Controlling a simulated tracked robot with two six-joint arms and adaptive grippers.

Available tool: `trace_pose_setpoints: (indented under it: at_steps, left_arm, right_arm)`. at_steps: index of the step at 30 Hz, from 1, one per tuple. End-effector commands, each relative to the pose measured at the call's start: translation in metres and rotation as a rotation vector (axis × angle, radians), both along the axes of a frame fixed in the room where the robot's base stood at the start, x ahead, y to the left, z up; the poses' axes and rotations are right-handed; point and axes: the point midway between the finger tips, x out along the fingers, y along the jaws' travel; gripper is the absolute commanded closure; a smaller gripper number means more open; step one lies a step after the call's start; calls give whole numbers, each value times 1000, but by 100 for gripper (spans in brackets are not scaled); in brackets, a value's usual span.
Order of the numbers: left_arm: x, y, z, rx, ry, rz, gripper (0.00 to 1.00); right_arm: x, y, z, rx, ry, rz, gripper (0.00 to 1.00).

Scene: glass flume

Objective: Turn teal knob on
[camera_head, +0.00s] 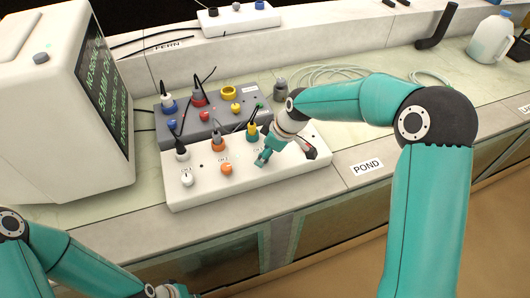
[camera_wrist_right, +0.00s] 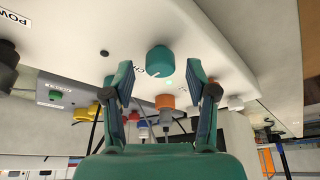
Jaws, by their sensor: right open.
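The teal knob (camera_wrist_right: 159,61) is on the face of a white panel box (camera_head: 320,180). In the right wrist view it sits between the spread fingers of my right gripper (camera_wrist_right: 160,85), with a gap on each side. A small pale green spot shows beside the knob. In the head view my right gripper (camera_head: 268,155) is over the right part of the white box and covers most of the knob's area; knob and fingertips are hard to tell apart there.
On the same box are an orange knob (camera_head: 226,168), a white knob (camera_head: 187,180) and cable plugs. A grey box (camera_head: 185,133) with plugs stands behind. A monitor (camera_head: 70,100) stands at left.

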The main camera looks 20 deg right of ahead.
Motion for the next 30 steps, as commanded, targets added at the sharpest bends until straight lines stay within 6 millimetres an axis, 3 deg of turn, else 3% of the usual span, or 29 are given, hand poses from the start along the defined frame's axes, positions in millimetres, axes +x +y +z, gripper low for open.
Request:
trace_pose_setpoints:
  at_steps: [12, 23, 30]
  left_arm:
    - [0, 0, 1, 0, 0, 0, 100]
    - [0, 0, 1, 0, 0, 0, 100]
    - [0, 0, -1, 0, 0, 0, 100]
  right_arm:
    - [3, 3, -8, 0, -1, 0, 43]
    - [3, 3, -8, 0, -1, 0, 100]
    - [3, 3, -8, 1, -2, -14, 100]
